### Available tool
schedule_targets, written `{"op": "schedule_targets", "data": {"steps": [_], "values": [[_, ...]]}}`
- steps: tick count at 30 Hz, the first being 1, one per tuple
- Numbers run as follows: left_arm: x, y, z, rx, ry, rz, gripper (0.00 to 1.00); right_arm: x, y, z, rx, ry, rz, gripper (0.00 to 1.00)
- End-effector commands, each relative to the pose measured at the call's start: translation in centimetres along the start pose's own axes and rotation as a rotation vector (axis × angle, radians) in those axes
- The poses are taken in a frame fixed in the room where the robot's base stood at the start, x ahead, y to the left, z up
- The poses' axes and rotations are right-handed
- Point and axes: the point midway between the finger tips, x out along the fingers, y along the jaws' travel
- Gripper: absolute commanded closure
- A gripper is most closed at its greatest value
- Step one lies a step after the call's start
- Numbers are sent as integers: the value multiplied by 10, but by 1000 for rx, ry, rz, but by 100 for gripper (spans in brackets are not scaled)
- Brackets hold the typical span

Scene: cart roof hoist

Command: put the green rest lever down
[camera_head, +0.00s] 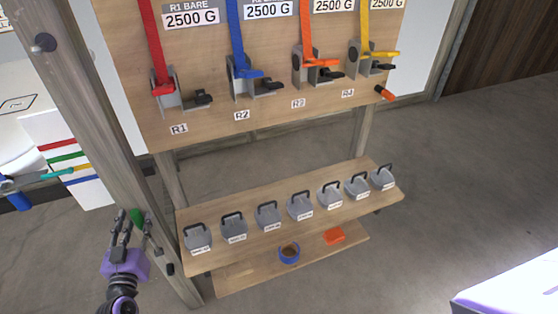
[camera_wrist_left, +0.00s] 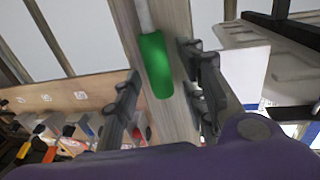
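The green rest lever (camera_head: 137,217) is beside the left wooden post, at the fingers of my left gripper (camera_head: 136,229). In the left wrist view its green grip (camera_wrist_left: 156,68) hangs on a pale rod in front of the post, tilted slightly. The two fingers are spread, one on each side of the grip, with a gap visible at least on the right. I cannot tell whether the left finger touches it. The lever's pivot is hidden. My right gripper is not in view.
The wooden post (camera_head: 108,130) stands close to my left gripper. A board (camera_head: 215,112) carries several coloured straps in clamps. Below, a shelf (camera_head: 345,212) holds several grey weights, with a blue-rimmed bowl (camera_head: 289,253) and an orange block (camera_head: 334,236) underneath.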

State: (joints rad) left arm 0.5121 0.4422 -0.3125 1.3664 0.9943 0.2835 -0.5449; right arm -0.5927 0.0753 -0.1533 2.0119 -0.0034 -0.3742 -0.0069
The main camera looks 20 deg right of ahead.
Motion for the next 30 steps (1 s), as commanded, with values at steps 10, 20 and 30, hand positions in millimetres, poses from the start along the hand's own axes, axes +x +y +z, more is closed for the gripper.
{"op": "schedule_targets", "data": {"steps": [10,20,30], "values": [[0,0,0,0,0,0,100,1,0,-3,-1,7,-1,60],[-6,1,4,2,19,0,100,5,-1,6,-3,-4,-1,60],[-42,9,22,34,193,1,100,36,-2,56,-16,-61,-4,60]]}}
